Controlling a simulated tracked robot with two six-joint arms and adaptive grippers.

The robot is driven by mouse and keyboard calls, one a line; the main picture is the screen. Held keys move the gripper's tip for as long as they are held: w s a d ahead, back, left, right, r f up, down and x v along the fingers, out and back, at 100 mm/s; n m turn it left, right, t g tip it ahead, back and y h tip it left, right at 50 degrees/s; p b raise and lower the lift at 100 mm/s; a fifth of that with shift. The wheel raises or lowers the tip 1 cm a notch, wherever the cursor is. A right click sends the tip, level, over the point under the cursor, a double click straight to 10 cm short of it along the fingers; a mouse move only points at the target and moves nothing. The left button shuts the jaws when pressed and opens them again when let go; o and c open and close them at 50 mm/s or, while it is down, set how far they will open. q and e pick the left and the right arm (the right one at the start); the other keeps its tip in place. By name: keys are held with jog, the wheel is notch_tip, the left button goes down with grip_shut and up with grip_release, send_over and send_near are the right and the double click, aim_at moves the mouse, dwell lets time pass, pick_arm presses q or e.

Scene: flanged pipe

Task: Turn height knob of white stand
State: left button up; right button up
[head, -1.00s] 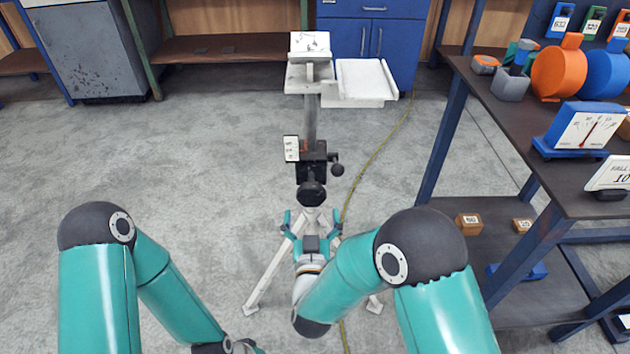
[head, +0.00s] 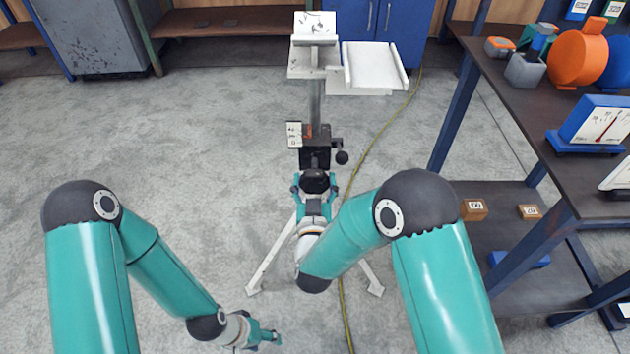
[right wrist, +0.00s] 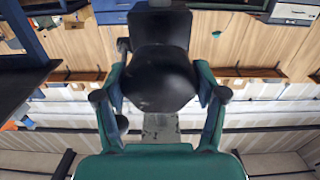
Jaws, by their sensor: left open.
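The white stand (head: 317,55) is upright on the floor ahead, with a grey post and white tripod legs. A large round black knob (head: 315,181) on its black clamp block (head: 316,156) faces me. My right gripper (head: 315,184) is around this knob, one finger on each side. In the right wrist view the black knob (right wrist: 160,80) fills the space between the fingers, and both pads appear to press its sides. My left gripper (head: 272,338) is open and empty, low over the floor, left of the stand.
A smaller black side knob (head: 342,157) sticks out right of the clamp. A white tray (head: 374,67) is at the stand's top right. A dark workbench (head: 505,103) stands at the right. A yellow cable (head: 378,148) runs along the floor. Floor to the left is clear.

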jog(key=c, duration=0.3)
jog(key=shift+f+m+b, duration=0.2)
jog(key=shift+m+b, duration=0.6)
jog(key=shift+b, duration=0.45)
jog(key=shift+c, duration=0.2)
jog(key=m+b, duration=1)
jog(key=b, duration=0.3)
jog(key=shift+d+f+m+b, duration=0.1)
jog(key=shift+f+m+b, duration=0.05)
jog(key=shift+m+b, duration=0.8)
jog(key=shift+m, duration=1.15)
jog(key=m, duration=0.5)
jog(key=shift+d+m, duration=0.1)
jog(key=shift+m, duration=0.3)
